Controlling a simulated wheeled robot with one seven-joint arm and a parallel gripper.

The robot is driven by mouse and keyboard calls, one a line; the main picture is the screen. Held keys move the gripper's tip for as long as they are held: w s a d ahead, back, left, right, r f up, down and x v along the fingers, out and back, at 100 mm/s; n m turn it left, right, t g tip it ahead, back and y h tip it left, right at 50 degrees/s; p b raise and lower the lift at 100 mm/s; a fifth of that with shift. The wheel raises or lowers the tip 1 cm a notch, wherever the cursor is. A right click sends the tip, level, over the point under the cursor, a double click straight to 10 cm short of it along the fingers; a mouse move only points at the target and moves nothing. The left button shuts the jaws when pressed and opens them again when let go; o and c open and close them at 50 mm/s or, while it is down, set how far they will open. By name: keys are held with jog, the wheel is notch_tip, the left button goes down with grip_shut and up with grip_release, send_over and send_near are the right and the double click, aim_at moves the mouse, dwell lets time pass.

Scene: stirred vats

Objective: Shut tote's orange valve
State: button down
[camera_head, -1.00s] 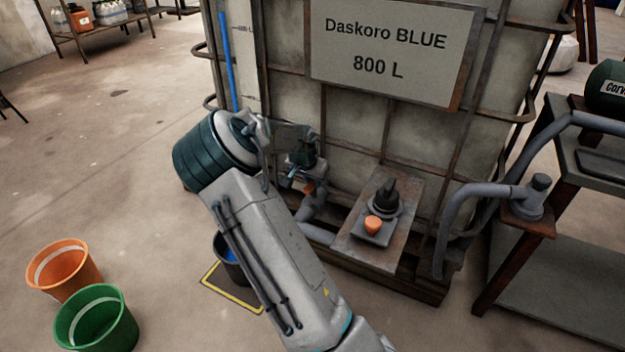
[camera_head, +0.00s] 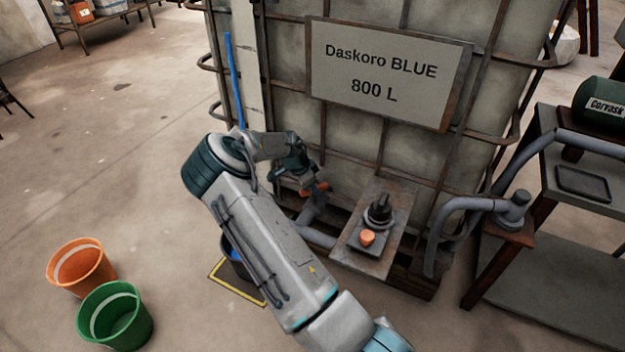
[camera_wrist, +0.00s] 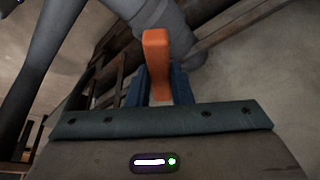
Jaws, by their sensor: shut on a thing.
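The tote (camera_head: 400,140) is a large caged tank with a sign reading "Daskoro BLUE 800 L". Its orange valve handle (camera_head: 316,189) is low on its front, partly hidden by my arm in the head view. In the wrist view the orange handle (camera_wrist: 157,62) stands upright in the picture in front of a grey pipe. My gripper (camera_wrist: 160,85) is shut on it, with blue fingers on both sides of its lower part. In the head view my gripper (camera_head: 305,185) is at the valve, its fingertips hard to make out.
A dark bucket with blue inside (camera_head: 232,262) stands on a yellow-outlined floor square below the valve. An orange bucket (camera_head: 80,268) and a green bucket (camera_head: 115,318) stand at the left. A plate with an orange knob (camera_head: 367,238) and a grey pipe (camera_head: 470,203) are at the right.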

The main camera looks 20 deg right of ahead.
jog(key=shift+w+m+g+y, duration=0.15)
jog(key=shift+m+g, duration=0.25)
jog(key=shift+m, duration=0.7)
jog(key=shift+m+g+y, duration=0.15)
jog(key=shift+m+g, duration=0.25)
jog(key=shift+m, duration=0.7)
jog(key=c, duration=1.3)
grip_release()
jog(key=shift+r+p, duration=0.15)
jog(key=shift+p, duration=0.15)
jog(key=p+v, duration=0.2)
jog(key=v, duration=1.1)
jog(key=shift+a+r+p, duration=0.25)
jog(key=shift+p, duration=0.05)
jog(key=shift+w, duration=0.1)
